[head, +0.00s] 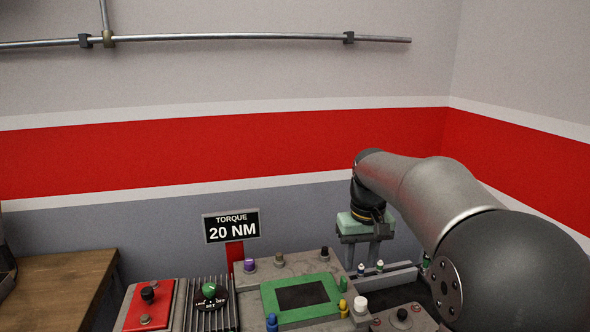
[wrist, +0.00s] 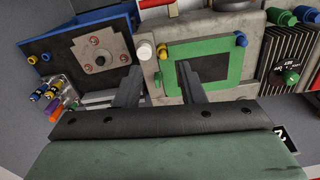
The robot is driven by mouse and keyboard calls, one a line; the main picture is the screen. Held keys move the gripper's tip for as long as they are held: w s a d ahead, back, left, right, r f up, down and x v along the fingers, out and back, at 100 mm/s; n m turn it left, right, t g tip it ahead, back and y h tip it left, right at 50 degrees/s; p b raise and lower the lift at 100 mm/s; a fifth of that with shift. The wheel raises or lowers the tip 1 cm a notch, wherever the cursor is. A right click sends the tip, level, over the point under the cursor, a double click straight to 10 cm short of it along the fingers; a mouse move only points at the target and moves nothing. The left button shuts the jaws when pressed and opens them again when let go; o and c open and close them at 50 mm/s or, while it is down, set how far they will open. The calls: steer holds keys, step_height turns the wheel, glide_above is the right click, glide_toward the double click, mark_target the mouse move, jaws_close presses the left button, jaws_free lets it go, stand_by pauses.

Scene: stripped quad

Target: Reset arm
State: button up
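My arm (head: 430,195) reaches in from the right in the head view. My gripper (head: 360,257) hangs pointing down above the back right of the workbench fixtures. In the wrist view my gripper (wrist: 158,68) shows two dark fingers set well apart, with nothing held between them. Beyond the fingers lie a green-framed panel (wrist: 205,47) and a white knob (wrist: 145,50). No contact between the fingers and these parts can be made out.
A "TORQUE 20 NM" sign (head: 232,226) stands behind the green-framed panel (head: 272,292). A red plate (head: 133,317) and a green dial knob (head: 209,289) are to its left. A blue tray (wrist: 62,26) and coloured pegs (wrist: 52,92) show in the wrist view. Space above is clear.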

steer(key=s+f, duration=0.3)
steer(key=s, duration=0.6)
steer(key=s+f+m, duration=0.1)
steer(key=s+f, duration=0.3)
steer(key=s, duration=0.5)
steer(key=s+f, duration=0.4)
steer(key=s, duration=0.5)
steer(key=shift+a, duration=0.15)
steer(key=shift+r, duration=0.1)
